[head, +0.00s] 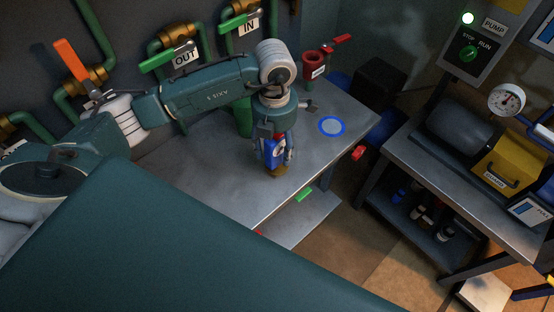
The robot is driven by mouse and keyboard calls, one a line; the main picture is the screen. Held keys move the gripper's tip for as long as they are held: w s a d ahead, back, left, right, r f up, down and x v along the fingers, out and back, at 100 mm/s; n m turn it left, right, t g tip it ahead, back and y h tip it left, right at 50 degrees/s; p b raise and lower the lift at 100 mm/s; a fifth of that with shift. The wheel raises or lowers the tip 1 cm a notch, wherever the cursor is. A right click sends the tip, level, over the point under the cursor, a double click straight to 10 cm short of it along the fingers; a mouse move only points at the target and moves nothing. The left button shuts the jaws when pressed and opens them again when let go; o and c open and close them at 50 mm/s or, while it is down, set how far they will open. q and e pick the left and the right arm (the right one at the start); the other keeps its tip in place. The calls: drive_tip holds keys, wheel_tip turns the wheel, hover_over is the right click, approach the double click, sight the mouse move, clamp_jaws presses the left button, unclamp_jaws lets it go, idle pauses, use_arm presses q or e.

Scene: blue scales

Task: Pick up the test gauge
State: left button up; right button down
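My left gripper (275,154) points down over the front part of the metal bench. Between its fingers is a small blue object with red and white parts and a brass-coloured lower end (279,170), which may be the test gauge; its face is mostly hidden. The fingers lie along its sides, but I cannot tell whether they are closed on it, or whether its lower end touches the bench. A round white dial gauge (507,100) stands above the pump at the right. My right gripper is not in view.
The metal bench (215,185) carries a blue-ringed disc (331,125) to the right of my gripper. A red valve fitting (315,65) stands at the back. A green pipe (244,120) is behind my arm. The pump table (450,180) stands apart at right.

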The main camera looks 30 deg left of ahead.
use_arm(q)
clamp_jaws()
drive_tip(key=shift+r, duration=0.1)
drive_tip(key=shift+r, duration=0.1)
